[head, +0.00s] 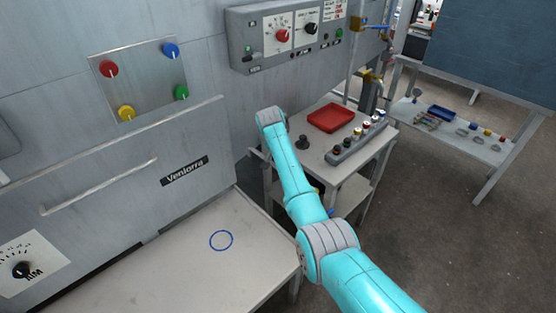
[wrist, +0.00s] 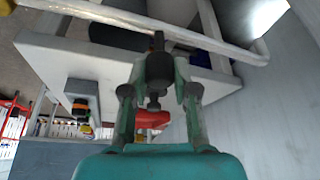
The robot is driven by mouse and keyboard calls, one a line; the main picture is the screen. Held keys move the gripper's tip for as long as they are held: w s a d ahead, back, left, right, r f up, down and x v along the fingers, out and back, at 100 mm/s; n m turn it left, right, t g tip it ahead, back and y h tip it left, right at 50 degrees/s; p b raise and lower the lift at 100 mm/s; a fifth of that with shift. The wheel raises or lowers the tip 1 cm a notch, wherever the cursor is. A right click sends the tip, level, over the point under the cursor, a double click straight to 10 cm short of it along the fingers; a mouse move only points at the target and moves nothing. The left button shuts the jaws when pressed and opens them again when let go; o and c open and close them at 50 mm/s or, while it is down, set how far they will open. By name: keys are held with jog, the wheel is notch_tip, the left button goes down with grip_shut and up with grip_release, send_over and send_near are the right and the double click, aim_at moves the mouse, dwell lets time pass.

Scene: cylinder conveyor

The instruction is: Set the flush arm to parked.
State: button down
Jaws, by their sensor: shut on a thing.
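In the wrist view my gripper (wrist: 158,92) has its fingers either side of a dark rod-like part (wrist: 157,66) and is shut on it. The part has a narrow end between the fingertips. I cannot tell for sure whether it is the flush arm, and no parked mark is readable. In the head view my arm reaches toward the side of the small bench (head: 345,171), and my gripper is hidden there. A short dark part (head: 303,142) shows on the bench beside my wrist.
A red tray (head: 331,117) and a rack of small cylinders (head: 358,145) sit on the bench. A control box (head: 288,37) hangs on the wall above. The front table (head: 190,262), marked with a blue ring (head: 221,240), is otherwise clear.

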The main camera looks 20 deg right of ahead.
jog(key=shift+d, duration=0.25)
jog(key=c, duration=0.9)
grip_release()
jog(key=shift+w, duration=0.1)
jog(key=v, duration=1.2)
jog(key=shift+f, duration=0.1)
